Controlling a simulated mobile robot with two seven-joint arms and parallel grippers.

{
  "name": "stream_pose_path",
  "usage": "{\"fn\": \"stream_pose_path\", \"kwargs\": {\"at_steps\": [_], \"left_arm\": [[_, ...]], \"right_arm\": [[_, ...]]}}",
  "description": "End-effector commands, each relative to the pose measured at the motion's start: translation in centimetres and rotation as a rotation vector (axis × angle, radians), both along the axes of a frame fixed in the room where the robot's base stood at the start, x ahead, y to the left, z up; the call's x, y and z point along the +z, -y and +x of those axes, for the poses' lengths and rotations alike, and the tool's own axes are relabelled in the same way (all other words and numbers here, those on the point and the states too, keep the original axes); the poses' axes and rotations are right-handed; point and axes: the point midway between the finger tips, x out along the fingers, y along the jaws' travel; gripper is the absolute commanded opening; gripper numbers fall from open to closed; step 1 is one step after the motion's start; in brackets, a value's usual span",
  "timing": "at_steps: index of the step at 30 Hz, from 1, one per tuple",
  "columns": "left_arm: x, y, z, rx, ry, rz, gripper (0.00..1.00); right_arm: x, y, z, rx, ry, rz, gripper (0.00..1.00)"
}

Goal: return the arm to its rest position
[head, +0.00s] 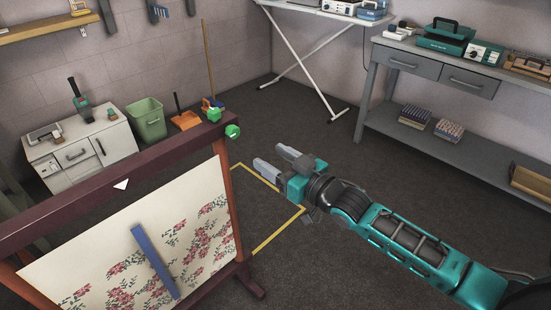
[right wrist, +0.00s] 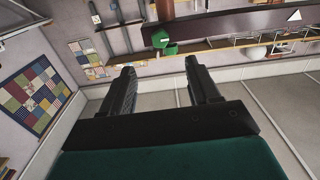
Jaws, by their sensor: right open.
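My right arm comes in from the lower right in the head view. Its right gripper (head: 272,160) is open and empty, held above the dark floor to the right of a wooden frame (head: 115,182). In the right wrist view the two fingers of the right gripper (right wrist: 158,90) stand apart with nothing between them. The gripper looks apart from the frame. My left gripper is not in view.
The frame carries a flowered cloth (head: 200,215) with a blue strip (head: 155,262) on it, and green knobs (head: 232,131) at its end. A grey workbench (head: 450,125) stands right, a white cabinet (head: 118,140) left.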

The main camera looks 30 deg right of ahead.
Motion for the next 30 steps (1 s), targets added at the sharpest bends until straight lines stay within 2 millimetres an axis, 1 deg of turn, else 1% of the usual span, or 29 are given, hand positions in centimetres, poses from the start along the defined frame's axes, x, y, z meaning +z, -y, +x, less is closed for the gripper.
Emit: {"fn": "stream_pose_path", "kwargs": {"at_steps": [11,14,17,20,21,23,24,27,30], "left_arm": [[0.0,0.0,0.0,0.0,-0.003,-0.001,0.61],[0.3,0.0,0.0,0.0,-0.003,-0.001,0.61],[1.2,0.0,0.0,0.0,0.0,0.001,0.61],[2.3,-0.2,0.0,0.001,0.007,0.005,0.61],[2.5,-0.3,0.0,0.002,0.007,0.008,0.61],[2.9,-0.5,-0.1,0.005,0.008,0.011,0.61],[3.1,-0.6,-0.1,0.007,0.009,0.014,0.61],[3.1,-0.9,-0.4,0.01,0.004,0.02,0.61],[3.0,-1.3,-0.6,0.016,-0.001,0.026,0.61]], "right_arm": [[0.0,0.0,0.0,0.0,-0.001,0.0,0.61],[-0.9,-0.4,-0.7,-0.005,-0.027,-0.002,0.61],[-3.4,-1.6,-3.1,-0.023,-0.105,-0.015,0.61],[-6.9,-3.0,-7.0,-0.052,-0.223,-0.044,0.61],[-8.2,-3.6,-8.8,-0.065,-0.274,-0.058,0.61],[-9.9,-4.2,-11.4,-0.085,-0.347,-0.081,0.61],[-10.9,-4.5,-13.1,-0.096,-0.393,-0.097,0.61],[-12.8,-5.1,-16.7,-0.121,-0.49,-0.133,0.61],[-13.8,-5.3,-19.1,-0.136,-0.552,-0.158,0.61]]}}
